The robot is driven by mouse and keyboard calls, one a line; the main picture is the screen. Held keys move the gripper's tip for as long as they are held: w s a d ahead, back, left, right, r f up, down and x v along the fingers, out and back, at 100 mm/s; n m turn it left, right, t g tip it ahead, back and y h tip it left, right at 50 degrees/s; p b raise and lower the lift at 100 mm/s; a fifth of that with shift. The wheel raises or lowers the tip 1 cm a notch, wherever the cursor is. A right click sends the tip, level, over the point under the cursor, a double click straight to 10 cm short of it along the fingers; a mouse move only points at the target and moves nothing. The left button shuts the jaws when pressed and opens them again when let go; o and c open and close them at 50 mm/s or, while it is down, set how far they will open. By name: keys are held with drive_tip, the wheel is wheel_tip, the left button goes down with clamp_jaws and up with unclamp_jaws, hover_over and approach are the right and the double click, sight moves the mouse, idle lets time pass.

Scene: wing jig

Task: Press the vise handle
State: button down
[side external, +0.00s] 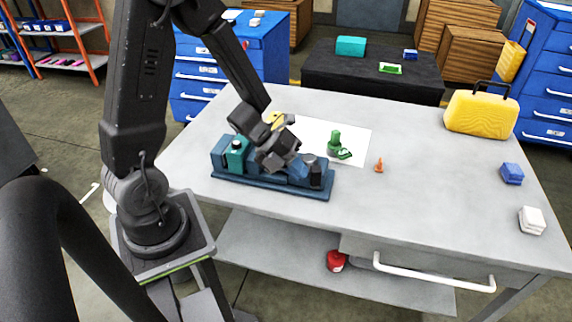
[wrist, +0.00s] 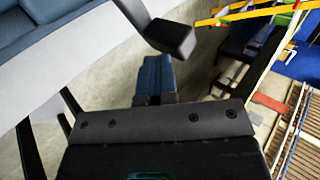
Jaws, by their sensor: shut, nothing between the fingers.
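The blue vise (side external: 225,158) lies along the near left part of the grey table, with a teal block (side external: 236,152) at its left end and a dark piece (side external: 318,176) at its right end. My gripper (side external: 283,158) is shut and empty, low over the middle of the vise. It covers part of the vise, and I cannot tell whether it touches it. I cannot clearly make out the vise handle. The wrist view is strongly tilted; a blue part (wrist: 154,75) shows beyond the dark bar of my gripper.
A white sheet (side external: 358,135) behind the vise holds a green part (side external: 335,143) and a yellow piece (side external: 276,117). An orange cone (side external: 379,165) stands to the right. A yellow case (side external: 481,112), blue block (side external: 511,173) and white block (side external: 532,220) stand farther right.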

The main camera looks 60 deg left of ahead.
sight(318, 170)
drive_tip(key=w+d, duration=0.2)
drive_tip(key=shift+w+d, duration=0.1)
drive_tip(key=shift+w, duration=0.2)
drive_tip(key=shift+w+d+n+t+y, duration=0.35)
drive_tip(key=shift+w+n+t+y, duration=0.15)
drive_tip(key=shift+w+n, duration=0.3)
drive_tip(key=shift+w+d+n+t+y, duration=0.1)
drive_tip(key=shift+w+n+t+y, duration=0.2)
drive_tip(key=shift+w+n+y, duration=0.75)
drive_tip(key=shift+w+n+t+h, duration=0.1)
drive_tip(key=shift+w+n+t, duration=0.3)
drive_tip(key=shift+w, duration=1.3)
drive_tip(key=shift+w, duration=0.2)
drive_tip(key=s+d+r, duration=0.6)
drive_tip(key=s, duration=0.3)
drive_tip(key=shift+s+d+r, duration=0.35)
drive_tip(key=shift+s, duration=0.05)
